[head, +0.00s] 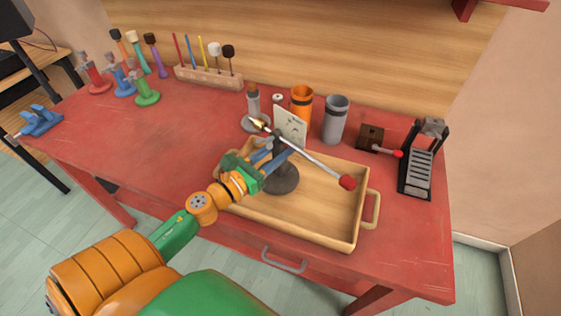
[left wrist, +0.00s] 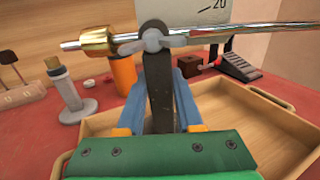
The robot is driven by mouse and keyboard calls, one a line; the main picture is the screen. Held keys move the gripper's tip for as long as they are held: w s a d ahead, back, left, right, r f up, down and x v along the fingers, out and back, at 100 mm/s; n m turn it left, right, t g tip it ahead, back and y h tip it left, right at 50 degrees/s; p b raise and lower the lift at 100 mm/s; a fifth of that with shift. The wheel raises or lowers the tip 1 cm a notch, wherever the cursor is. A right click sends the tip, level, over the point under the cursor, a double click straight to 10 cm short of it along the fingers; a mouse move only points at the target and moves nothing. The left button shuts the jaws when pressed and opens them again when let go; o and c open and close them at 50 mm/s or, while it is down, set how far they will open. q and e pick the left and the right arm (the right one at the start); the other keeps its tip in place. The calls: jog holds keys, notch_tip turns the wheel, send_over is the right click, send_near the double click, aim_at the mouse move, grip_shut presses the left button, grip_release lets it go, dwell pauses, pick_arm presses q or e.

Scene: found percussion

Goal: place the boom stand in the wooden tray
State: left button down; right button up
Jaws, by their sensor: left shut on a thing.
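The boom stand has a dark round base (head: 284,181), a short dark post and a slanting chrome rod with a brass end and a red tip (head: 347,183). It stands upright inside the wooden tray (head: 310,227); whether the base touches the tray floor I cannot tell. My left gripper (head: 272,163) is shut on the post of the boom stand. In the left wrist view the dark post (left wrist: 158,90) is between my blue fingers, with the brass piece (left wrist: 97,42) and rod above. My right gripper is not in view.
Behind the tray stand a grey stand (head: 254,106), a white card (head: 289,126), an orange cup (head: 301,103) and a grey cup (head: 335,119). A foot pedal (head: 420,165) is at right. A mallet rack (head: 208,77) stands at the back. The table's left middle is clear.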

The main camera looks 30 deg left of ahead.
aim_at(283, 180)
pick_arm(q)
notch_tip(283, 180, down, 3)
jog(key=shift+w+f+b, duration=0.1)
jog(key=shift+b, duration=0.35)
jog(key=shift+f, duration=0.1)
jog(key=shift+f, duration=0.15)
jog(key=c, duration=0.6)
grip_release()
jog(key=shift+o, duration=0.2)
